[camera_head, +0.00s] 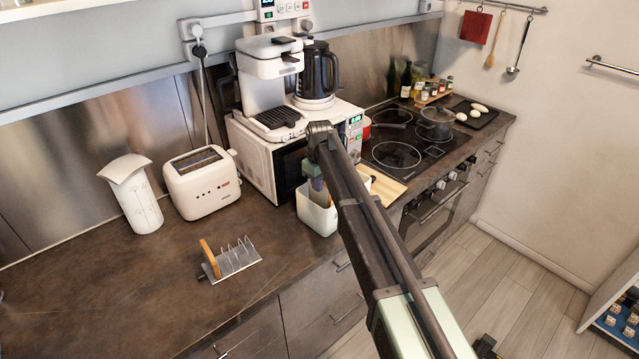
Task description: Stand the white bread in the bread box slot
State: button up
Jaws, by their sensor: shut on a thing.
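An open-topped white box (317,217), seemingly the bread box, stands at the counter's front edge, before the microwave. My gripper (318,186) points down into its opening. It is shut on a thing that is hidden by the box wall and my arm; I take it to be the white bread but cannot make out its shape. The slot inside the box is also hidden. A brown slice of bread (209,258) stands in the left end of a metal toast rack (236,263) on the counter, well left of my gripper.
A white toaster (203,184) and a white paper-like canister (138,200) stand at the back left. The microwave (262,150) carries a coffee machine and black kettle (318,72). A wooden board (388,187) lies right of the box. The left front counter is clear.

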aim_at(320, 205)
jog(key=shift+f+b, duration=3.05)
jog(key=shift+f, duration=0.2)
jog(key=o, duration=0.8)
notch_tip(320, 205, up, 11)
jog(key=p, duration=1.1)
jog(key=shift+r, duration=0.15)
jog(key=shift+f, duration=0.2)
